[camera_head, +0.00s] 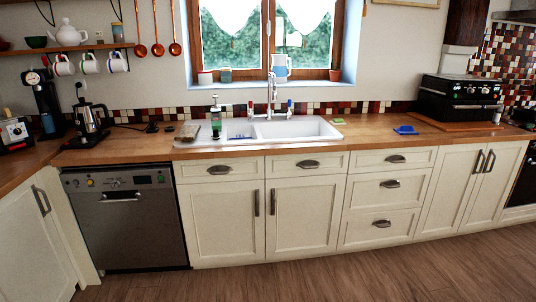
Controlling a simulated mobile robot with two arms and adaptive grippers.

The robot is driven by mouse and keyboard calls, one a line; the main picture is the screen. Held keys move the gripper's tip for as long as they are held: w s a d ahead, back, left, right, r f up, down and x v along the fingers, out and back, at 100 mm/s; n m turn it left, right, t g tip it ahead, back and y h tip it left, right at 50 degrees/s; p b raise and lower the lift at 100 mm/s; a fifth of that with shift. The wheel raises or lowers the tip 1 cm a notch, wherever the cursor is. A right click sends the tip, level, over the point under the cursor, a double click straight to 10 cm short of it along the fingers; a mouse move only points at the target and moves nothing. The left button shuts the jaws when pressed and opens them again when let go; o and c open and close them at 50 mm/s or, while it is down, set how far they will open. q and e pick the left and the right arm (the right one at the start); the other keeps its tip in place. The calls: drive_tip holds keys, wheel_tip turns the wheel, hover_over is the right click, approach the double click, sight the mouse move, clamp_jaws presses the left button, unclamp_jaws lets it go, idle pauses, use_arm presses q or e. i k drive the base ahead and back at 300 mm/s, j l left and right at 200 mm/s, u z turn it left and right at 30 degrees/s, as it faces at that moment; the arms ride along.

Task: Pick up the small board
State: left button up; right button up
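A small flat brown-grey piece (189,131) lies at the left end of the white sink. It may be the small board, but it is too small here to tell. A wider flat wooden board (455,123) lies on the counter at the right, under a black oven-like appliance (470,97). Neither of my grippers is in view.
The wooden counter (365,134) has clear room right of the white sink (290,131). A blue item (405,130) lies there. A soap dispenser (216,120) stands by the sink. A coffee pot (91,122) is at left. The floor (350,268) is clear.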

sight(188, 133)
drive_tip(key=i+z, duration=0.1)
drive_tip(key=i, duration=0.55)
drive_tip(key=i+j+z, duration=0.1)
drive_tip(key=i, duration=0.55)
drive_tip(key=i+j+z, duration=0.1)
drive_tip(key=i, duration=0.55)
drive_tip(key=j, duration=0.1)
